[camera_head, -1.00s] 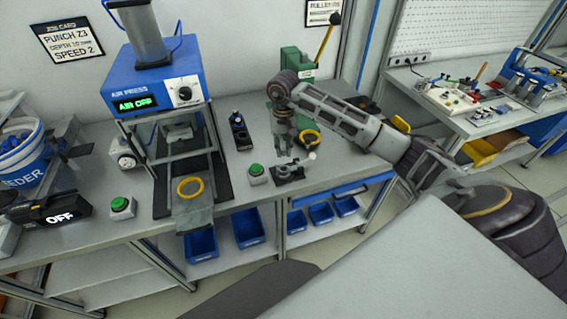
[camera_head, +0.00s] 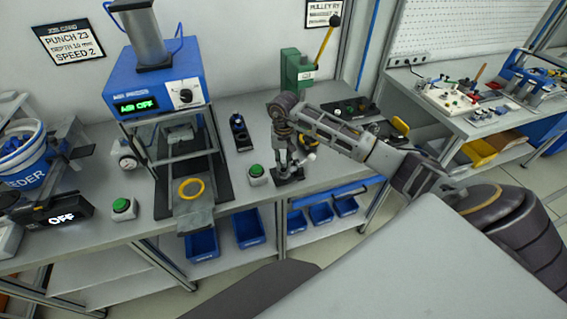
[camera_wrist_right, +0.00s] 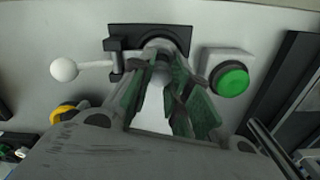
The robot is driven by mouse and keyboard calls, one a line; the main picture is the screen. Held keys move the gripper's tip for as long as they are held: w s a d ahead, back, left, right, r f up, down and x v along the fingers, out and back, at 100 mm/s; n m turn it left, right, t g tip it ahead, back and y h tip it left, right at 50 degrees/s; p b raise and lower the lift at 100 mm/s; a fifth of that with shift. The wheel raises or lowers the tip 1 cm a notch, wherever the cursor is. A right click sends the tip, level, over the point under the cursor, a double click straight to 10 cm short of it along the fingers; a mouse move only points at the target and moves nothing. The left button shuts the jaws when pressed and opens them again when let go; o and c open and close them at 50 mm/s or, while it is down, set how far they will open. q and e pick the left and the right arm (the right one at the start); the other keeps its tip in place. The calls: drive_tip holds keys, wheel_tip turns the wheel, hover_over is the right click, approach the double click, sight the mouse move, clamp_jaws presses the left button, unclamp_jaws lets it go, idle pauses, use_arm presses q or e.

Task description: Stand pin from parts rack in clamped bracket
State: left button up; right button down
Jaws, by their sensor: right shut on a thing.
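My right gripper (camera_head: 287,158) is directly over the clamp fixture (camera_head: 291,179) near the front edge of the middle bench. In the right wrist view, the green-padded fingers (camera_wrist_right: 163,68) are closed at their tips on a small grey round piece, which I take as the pin (camera_wrist_right: 157,48); the fingers hide most of it. The fixture's black base (camera_wrist_right: 180,33) and its lever with a white ball knob (camera_wrist_right: 64,69) show beside the fingertips. The bracket is mostly hidden, so I cannot tell how deep the pin sits. My left gripper is out of view.
A green button box (camera_head: 257,176) stands just left of the fixture. A black holder (camera_head: 240,135) is behind it. The air press (camera_head: 160,98) stands further left, a green hand press (camera_head: 295,72) behind.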

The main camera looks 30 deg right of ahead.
sight(284, 161)
drive_tip(key=shift+f, duration=0.85)
drive_tip(key=shift+s+a+f, duration=0.1)
drive_tip(key=shift+s+f, duration=0.15)
drive_tip(key=shift+f, duration=0.1)
drive_tip(key=shift+s+f+b, duration=0.25)
drive_tip(key=shift+f+b, duration=0.35)
drive_tip(key=shift+b, duration=0.05)
drive_tip(key=c, duration=1.3)
unclamp_jaws()
drive_tip(key=shift+w, duration=0.1)
drive_tip(key=shift+c, duration=0.2)
drive_tip(key=shift+w+f, duration=0.25)
drive_tip(key=shift+w, duration=0.05)
drive_tip(key=shift+d+r, duration=0.1)
drive_tip(key=shift+d, duration=0.1)
